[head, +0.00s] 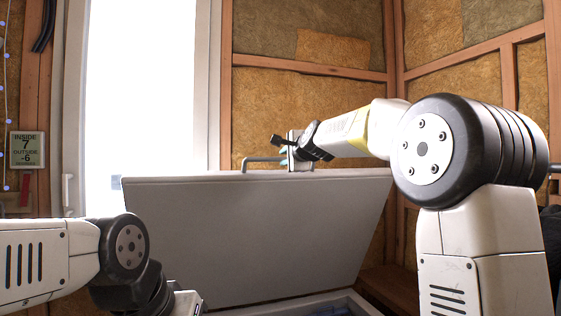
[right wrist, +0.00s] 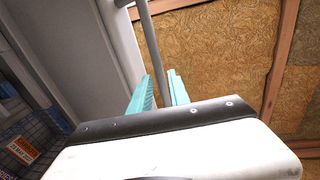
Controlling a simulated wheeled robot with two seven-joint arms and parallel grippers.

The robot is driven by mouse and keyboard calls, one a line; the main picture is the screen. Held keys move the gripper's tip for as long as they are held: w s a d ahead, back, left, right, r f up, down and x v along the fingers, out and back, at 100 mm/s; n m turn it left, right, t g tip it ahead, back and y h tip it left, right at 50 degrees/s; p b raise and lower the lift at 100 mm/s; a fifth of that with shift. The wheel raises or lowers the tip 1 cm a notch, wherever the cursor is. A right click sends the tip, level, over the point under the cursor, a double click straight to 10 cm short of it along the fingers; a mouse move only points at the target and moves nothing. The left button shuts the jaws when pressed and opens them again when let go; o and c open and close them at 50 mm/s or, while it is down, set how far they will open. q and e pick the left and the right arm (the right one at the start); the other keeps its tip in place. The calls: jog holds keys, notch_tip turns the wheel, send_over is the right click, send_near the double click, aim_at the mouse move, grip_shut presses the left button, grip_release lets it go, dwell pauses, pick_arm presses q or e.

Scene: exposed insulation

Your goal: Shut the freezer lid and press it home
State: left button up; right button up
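The freezer lid (head: 250,235) is a large grey panel standing raised and tilted above the freezer (head: 345,300), whose rim shows at the bottom. A grey bar handle (head: 262,159) runs along the lid's top edge. My right gripper (head: 284,150) is at this handle. In the right wrist view its two teal fingers (right wrist: 160,88) stand apart, with the handle bar (right wrist: 152,45) passing between them. A gap shows beside the bar; contact is unclear. The lid also shows in the right wrist view (right wrist: 75,45). My left arm is low at left; its gripper is out of view.
The freezer's inside shows wire baskets and a label (right wrist: 22,150) at the left of the right wrist view. A bright door (head: 145,85) is behind at left, beside a temperature sign (head: 25,150). Insulated walls with wooden studs (head: 310,70) stand close behind the lid.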

aim_at(281, 159)
jog(key=x, duration=0.5)
jog(key=shift+w+f, duration=0.1)
jog(key=shift+w, duration=0.05)
grip_shut()
dwell(1.3)
